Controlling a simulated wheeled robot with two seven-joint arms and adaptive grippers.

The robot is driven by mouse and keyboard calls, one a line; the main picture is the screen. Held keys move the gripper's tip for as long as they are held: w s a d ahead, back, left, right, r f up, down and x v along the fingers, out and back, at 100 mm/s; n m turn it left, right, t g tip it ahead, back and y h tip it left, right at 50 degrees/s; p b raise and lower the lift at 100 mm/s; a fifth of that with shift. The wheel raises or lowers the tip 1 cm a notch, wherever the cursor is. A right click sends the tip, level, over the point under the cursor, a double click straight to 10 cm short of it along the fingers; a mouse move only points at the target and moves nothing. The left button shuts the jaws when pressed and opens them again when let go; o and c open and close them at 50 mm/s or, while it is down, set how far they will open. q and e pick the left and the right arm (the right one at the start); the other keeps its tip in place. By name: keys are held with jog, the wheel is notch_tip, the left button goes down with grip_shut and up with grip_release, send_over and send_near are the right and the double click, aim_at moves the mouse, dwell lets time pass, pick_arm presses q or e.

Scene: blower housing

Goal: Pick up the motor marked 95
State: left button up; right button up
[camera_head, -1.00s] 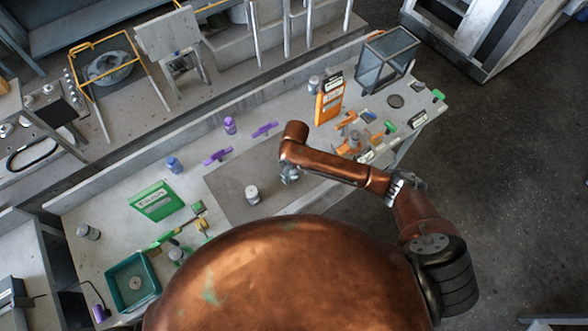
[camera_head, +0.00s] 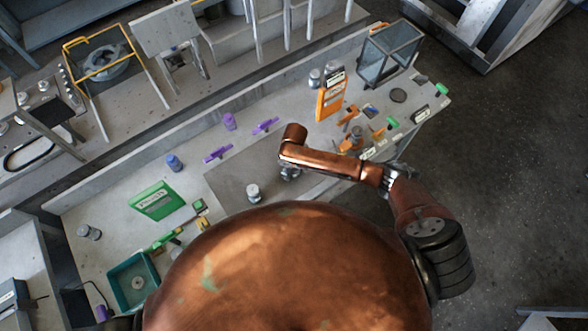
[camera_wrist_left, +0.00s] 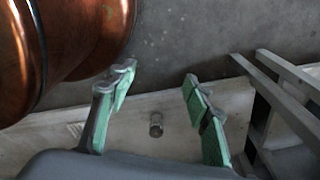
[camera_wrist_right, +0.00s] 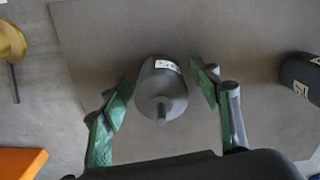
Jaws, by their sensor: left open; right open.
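My right gripper (camera_wrist_right: 160,97) is open, its green-padded fingers on either side of a grey cylindrical motor (camera_wrist_right: 158,88) with a thin shaft and a white label. I cannot read its number. In the head view my right gripper (camera_head: 289,174) is over the grey mat, and the copper arm hides most of it and that motor. A second motor (camera_head: 253,193) stands on the mat to the left; a dark labelled motor (camera_wrist_right: 303,78) lies at the right of the right wrist view. My left gripper (camera_wrist_left: 155,95) is open and empty, with a small grey cylinder (camera_wrist_left: 156,125) farther off between its fingers.
The grey mat (camera_head: 228,186) is mostly clear. A green box (camera_head: 153,200) and teal bin (camera_head: 126,284) are at the left. A glass case (camera_head: 388,52) stands at the far right.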

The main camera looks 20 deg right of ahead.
jog(key=shift+f, duration=0.15)
jog(key=shift+c, duration=1.4)
jog(key=c, duration=0.6)
pick_arm(q)
jog(key=shift+w, duration=0.65)
pick_arm(e)
jog(key=c, duration=0.7)
